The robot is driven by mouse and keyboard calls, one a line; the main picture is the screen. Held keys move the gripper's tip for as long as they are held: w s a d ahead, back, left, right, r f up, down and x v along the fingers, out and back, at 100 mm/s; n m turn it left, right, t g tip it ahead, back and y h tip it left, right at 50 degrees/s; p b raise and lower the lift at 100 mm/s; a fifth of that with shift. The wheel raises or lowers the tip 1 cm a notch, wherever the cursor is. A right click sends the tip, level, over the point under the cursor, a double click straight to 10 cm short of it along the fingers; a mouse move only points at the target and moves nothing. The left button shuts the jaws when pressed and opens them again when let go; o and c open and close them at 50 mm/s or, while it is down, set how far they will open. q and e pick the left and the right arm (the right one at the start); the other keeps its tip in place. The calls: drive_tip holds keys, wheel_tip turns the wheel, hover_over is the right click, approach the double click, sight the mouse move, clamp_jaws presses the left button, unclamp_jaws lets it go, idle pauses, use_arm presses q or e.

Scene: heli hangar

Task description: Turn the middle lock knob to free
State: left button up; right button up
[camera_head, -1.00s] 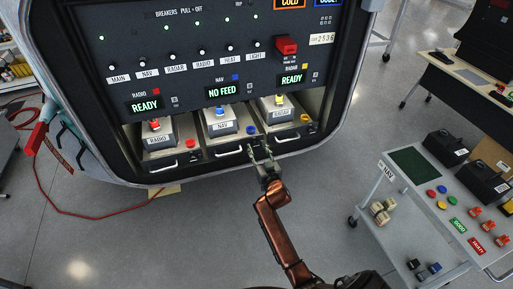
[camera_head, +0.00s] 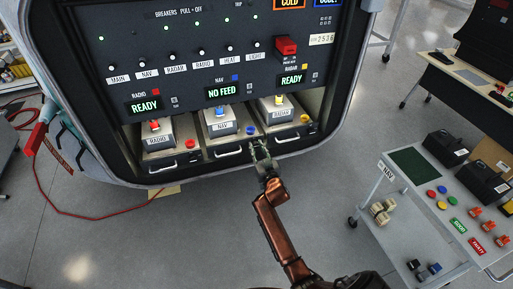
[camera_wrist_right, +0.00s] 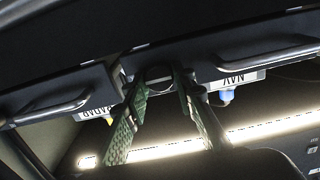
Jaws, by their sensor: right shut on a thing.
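The NAV unit (camera_head: 221,131) sits in the middle bay, with a blue button (camera_head: 251,130) at its right front corner. Its NO FEED display (camera_head: 222,92) is lit above it. My right gripper (camera_head: 259,147) is at the right end of the NAV tray's front, below the blue button. In the right wrist view, its green-padded fingers (camera_wrist_right: 164,78) are shut on a dark round knob (camera_wrist_right: 158,73) between the NAV and RADAR handles. The knob's turn position cannot be read. My left gripper is not in view.
The RADIO unit (camera_head: 158,141) and RADAR unit (camera_head: 281,115) flank the NAV unit, both with READY displays. The NAV tray handle (camera_head: 229,153) is close left of my right gripper. A white cart (camera_head: 407,214) stands at the right. The floor between is clear.

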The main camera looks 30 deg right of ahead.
drive_tip(key=shift+n, duration=0.3)
clamp_jaws()
drive_tip(key=n, duration=0.3)
drive_tip(key=shift+a+p, duration=0.1)
drive_tip(key=shift+p, duration=0.25)
drive_tip(key=n, duration=0.9)
drive_tip(key=shift+a+f+n, duration=0.1)
drive_tip(key=shift+f+n, duration=0.05)
drive_tip(key=shift+n, duration=0.15)
drive_tip(key=n, duration=0.4)
drive_tip(key=shift+n+b, duration=0.35)
drive_tip(key=shift+n, duration=0.05)
drive_tip(key=o, duration=1.1)
unclamp_jaws()
